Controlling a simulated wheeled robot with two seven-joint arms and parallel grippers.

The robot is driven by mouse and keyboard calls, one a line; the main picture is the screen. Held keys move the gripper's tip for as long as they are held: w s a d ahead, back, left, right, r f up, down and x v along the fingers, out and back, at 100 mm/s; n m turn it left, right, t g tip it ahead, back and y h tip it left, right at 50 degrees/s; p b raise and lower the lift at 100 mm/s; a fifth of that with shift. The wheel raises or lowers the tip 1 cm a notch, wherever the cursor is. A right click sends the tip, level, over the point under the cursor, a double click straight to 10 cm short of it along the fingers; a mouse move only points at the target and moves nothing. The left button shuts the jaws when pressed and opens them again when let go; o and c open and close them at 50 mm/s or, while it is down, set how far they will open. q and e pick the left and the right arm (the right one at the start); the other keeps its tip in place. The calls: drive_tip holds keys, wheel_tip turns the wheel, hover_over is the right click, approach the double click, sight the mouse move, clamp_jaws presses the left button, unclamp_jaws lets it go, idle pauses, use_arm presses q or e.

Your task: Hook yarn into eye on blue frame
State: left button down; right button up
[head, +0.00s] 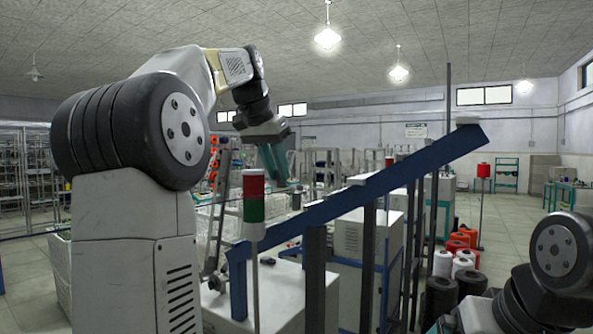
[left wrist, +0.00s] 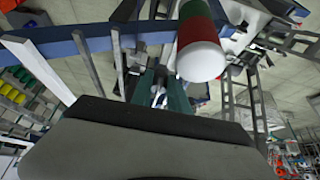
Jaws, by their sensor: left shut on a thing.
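The blue frame (head: 385,182) is a long sloping beam on dark posts, rising from lower left to upper right in the head view. It crosses the upper part of the left wrist view (left wrist: 80,46). My left gripper (head: 287,182) points down on the near-left side of the frame, above its lower half. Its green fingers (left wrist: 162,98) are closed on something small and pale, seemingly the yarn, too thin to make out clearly. I cannot pick out the eye on the frame. My right gripper is out of view; only part of that arm shows at lower right.
A red, white and green signal light (head: 254,205) stands on a pole close to my left gripper, also large in the left wrist view (left wrist: 199,45). Yarn cones (head: 443,263) stand on the floor at right. White machine cabinets (head: 285,290) lie under the frame.

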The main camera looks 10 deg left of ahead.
use_arm(q)
drive_tip(key=shift+w+a, duration=0.1)
drive_tip(key=shift+a, duration=0.2)
drive_tip(key=shift+r, duration=0.15)
drive_tip(key=r, duration=0.2)
drive_tip(key=a+r, duration=0.1)
drive_tip(key=r, duration=0.1)
drive_tip(key=shift+w+r, duration=0.15)
drive_tip(key=shift+r, duration=0.1)
idle(0.6)
idle(0.5)
